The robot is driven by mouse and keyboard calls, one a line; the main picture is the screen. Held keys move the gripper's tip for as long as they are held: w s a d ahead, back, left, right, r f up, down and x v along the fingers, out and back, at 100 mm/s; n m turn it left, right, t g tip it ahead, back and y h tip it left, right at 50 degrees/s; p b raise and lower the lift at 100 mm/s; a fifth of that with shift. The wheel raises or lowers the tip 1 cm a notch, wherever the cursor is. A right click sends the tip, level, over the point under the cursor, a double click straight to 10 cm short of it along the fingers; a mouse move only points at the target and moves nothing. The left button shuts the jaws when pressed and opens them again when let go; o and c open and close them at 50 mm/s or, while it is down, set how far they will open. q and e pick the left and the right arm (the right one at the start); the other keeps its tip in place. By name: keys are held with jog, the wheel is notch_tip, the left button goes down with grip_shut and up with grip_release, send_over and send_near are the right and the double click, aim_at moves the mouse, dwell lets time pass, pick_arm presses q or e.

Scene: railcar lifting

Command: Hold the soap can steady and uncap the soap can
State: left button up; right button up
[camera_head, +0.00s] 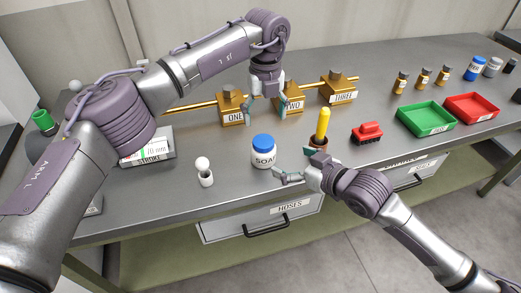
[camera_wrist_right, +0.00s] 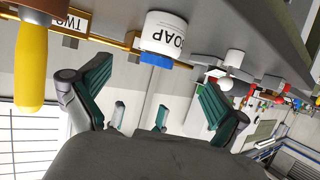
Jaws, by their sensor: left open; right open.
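The soap can (camera_head: 264,159) is a white can labelled SOAP, upright near the front edge of the bench. Its blue cap (camera_head: 263,142) is on top. In the right wrist view, which is upside down, the soap can (camera_wrist_right: 163,33) and its blue cap (camera_wrist_right: 154,58) show beyond the fingers. My left gripper (camera_head: 266,106) is open and empty, pointing down above the bench behind the can. My right gripper (camera_head: 292,164) is open just right of the can, low at the bench's front edge. Its spread fingers also show in the wrist view (camera_wrist_right: 154,76); nothing is between them.
A yellow-handled tool (camera_head: 323,123) stands in a brown holder close to my right gripper. A small white holder with a ball (camera_head: 204,172) is left of the can. Brass blocks on a rod (camera_head: 232,108) stand behind. A red part (camera_head: 367,133) and green tray (camera_head: 428,118) lie right.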

aim_at(263, 149)
pick_arm(q)
jog(key=shift+w+a+f, duration=0.1)
jog(key=shift+w+a, duration=0.1)
pick_arm(e)
jog(key=x, duration=1.2)
jog(key=shift+s, duration=0.1)
